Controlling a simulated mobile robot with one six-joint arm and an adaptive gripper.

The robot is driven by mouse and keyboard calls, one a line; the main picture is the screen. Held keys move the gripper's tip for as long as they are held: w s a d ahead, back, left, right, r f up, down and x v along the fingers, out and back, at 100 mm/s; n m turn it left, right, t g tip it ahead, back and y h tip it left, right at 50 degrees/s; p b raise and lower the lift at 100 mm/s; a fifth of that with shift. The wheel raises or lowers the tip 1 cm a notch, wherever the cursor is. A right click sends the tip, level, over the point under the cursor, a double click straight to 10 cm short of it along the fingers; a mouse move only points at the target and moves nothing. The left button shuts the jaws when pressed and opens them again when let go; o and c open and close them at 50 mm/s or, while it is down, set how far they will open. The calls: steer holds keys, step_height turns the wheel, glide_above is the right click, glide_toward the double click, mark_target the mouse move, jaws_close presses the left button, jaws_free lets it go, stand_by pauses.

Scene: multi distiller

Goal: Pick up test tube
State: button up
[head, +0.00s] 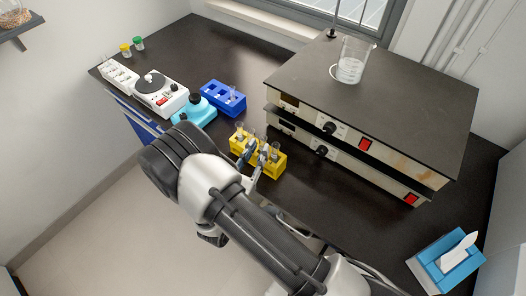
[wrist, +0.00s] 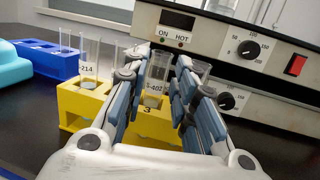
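Clear test tubes stand upright in a yellow rack (head: 271,169), which also shows in the wrist view (wrist: 82,106). In the wrist view, a tube labelled "-402" (wrist: 155,78) stands in the rack between the two fingers of my gripper (wrist: 160,62). The fingers are apart, with gaps visible beside the tube. A tube labelled "-214" (wrist: 88,62) stands to the left, outside the fingers.
Two stacked hot plates (head: 390,95) stand close behind and right of the rack, with a beaker (head: 351,62) on top. A tissue box (head: 446,262) is at the right.

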steer(key=shift+x, duration=0.95)
jaws_close()
steer(key=shift+r, duration=0.1)
